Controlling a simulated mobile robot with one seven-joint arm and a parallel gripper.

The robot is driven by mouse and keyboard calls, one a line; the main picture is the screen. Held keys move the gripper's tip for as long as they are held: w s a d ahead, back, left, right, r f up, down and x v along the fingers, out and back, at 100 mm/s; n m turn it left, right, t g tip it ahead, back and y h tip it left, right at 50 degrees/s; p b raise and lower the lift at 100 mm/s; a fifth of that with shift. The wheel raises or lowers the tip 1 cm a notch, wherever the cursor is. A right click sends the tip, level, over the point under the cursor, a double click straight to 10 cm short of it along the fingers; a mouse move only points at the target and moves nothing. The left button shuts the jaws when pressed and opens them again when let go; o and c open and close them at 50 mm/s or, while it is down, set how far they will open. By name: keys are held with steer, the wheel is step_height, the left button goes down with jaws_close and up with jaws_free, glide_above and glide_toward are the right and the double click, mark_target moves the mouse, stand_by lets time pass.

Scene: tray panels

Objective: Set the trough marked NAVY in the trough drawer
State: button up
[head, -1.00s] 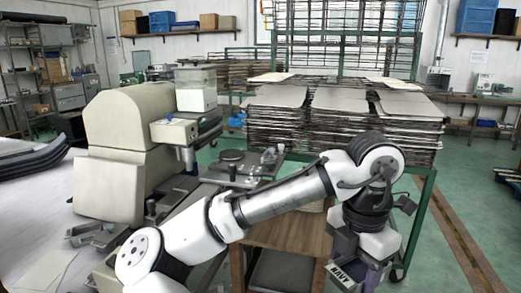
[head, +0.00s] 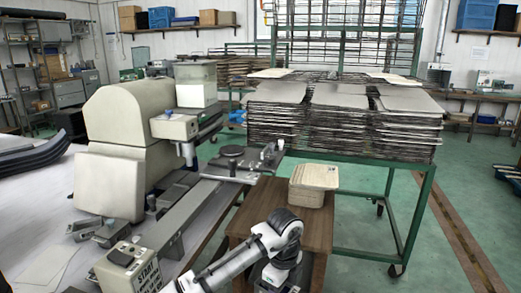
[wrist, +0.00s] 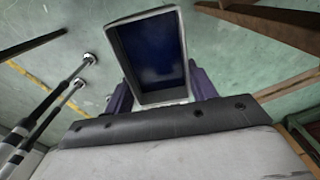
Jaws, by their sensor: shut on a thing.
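My gripper (wrist: 160,92) is shut on a trough (wrist: 183,52), seen in the wrist view. The trough has a pale rim and a dark blue inside that looks empty. Purple fingers sit on either side of its near end. Green floor shows beyond it. In the head view, my arm reaches in from the bottom edge in front of the wooden table; the gripper's jaws and the trough are not clear there. The NAVY marking is not readable now. I cannot make out the trough drawer in either view.
A wooden table (head: 262,208) carries a pale tan block or box (head: 314,183). Behind it stands a green-framed rack (head: 345,160) stacked with sheets. A large beige machine (head: 115,150) stands at left. Green floor is open at right.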

steer(key=s+a+f+n, duration=0.2)
steer(key=f+n, duration=1)
steer(key=f, duration=0.3)
steer(key=s+a+f+n, duration=0.3)
steer(key=f+n, duration=1)
steer(key=f, duration=0.3)
steer(key=shift+s+f, duration=0.15)
steer(key=shift+f, duration=0.1)
